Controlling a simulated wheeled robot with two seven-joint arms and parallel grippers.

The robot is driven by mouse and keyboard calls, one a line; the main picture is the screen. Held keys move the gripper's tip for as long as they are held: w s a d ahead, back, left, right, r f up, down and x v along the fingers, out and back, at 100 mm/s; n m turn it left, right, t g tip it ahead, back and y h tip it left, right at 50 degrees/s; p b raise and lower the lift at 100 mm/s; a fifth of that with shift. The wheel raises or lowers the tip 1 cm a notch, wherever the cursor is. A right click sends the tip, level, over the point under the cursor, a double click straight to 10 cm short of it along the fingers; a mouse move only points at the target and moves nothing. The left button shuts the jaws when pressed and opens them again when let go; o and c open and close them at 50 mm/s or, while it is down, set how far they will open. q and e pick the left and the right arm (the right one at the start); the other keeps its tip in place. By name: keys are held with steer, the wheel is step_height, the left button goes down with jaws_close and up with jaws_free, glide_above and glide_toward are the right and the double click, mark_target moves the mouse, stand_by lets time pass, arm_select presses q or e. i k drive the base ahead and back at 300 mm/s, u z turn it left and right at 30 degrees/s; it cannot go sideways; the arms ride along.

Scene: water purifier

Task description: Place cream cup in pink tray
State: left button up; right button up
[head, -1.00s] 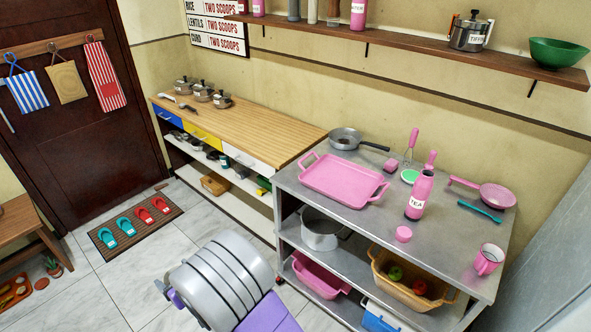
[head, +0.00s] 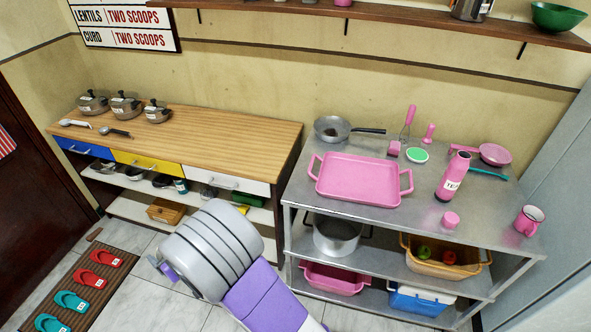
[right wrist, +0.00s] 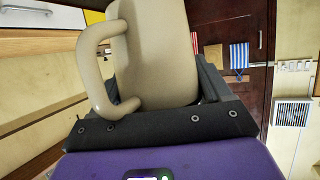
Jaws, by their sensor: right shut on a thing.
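The cream cup (right wrist: 155,50) fills the upper middle of the right wrist view, with its handle to the left. My right gripper (right wrist: 165,102) is shut on the cup; the fingertips are partly hidden behind it. The pink tray (head: 360,178) lies flat and empty on the left part of the grey metal table in the head view. In the head view, my arm is at the lower middle, left of the metal table and in front of the wooden counter; the cup cannot be seen there. My left gripper is not in view.
The grey metal table (head: 395,215) also holds a pan (head: 332,128), a pink tea bottle (head: 453,177), a pink lid (head: 450,219) and a pink mug (head: 529,220). A wooden counter (head: 215,145) with pots stands to the left. Slippers lie on a mat (head: 55,297).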

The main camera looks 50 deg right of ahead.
mark_target(357, 186)
steer(key=z, duration=1)
steer(key=i, duration=0.95)
steer(key=z, duration=0.9)
